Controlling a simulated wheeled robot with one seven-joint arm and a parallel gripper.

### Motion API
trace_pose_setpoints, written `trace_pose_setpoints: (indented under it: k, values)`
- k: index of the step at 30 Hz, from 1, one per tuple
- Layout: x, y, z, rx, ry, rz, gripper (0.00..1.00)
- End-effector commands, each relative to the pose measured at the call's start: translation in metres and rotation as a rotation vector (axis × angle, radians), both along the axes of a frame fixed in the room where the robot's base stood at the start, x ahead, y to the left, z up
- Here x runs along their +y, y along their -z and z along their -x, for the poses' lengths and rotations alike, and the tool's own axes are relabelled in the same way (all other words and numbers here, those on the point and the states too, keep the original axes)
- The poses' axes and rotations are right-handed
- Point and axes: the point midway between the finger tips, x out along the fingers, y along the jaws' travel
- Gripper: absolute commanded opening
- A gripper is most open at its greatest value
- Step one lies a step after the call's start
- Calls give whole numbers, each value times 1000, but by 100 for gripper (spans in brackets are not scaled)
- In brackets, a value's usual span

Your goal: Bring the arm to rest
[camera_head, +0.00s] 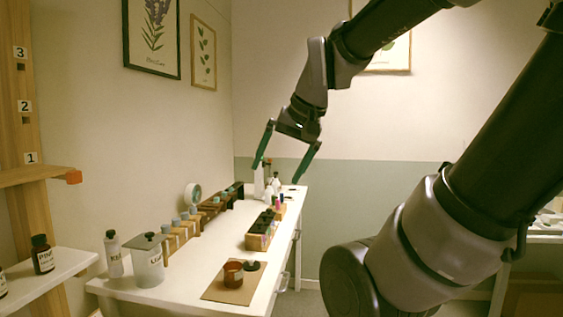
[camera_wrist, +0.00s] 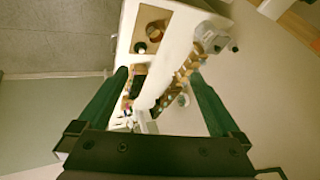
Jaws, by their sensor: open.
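My gripper (camera_head: 286,157) is raised in the air above the far end of the white table (camera_head: 185,292) in the head view. Its two green fingers are spread wide with nothing between them. In the wrist view my gripper (camera_wrist: 160,98) shows a finger on each side, with the table and its bottle rows well below. In the head view the fingertips overlap white bottles (camera_head: 272,183) at the table's far end; they look apart from them, though the exact gap is hard to tell. My arm reaches in from the upper right.
A wooden rack with small bottles (camera_head: 263,230) and a stepped row of bottles (camera_head: 190,224) stand on the table. An amber jar (camera_head: 233,273) sits on a brown mat (camera_head: 216,291). A shelf with a dark bottle (camera_head: 43,254) is at left. The air around my gripper is clear.

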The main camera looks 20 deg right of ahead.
Motion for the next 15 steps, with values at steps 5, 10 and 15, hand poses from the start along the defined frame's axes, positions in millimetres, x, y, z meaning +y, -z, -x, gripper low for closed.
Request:
trace_pose_setpoints:
  k: [5, 10, 15]
  values:
    - [-2, -10, 9, -73, -13, 29, 100]
    - [-2, -10, 9, -79, -13, 32, 100]
    - [-2, -10, 9, -78, -12, 31, 100]
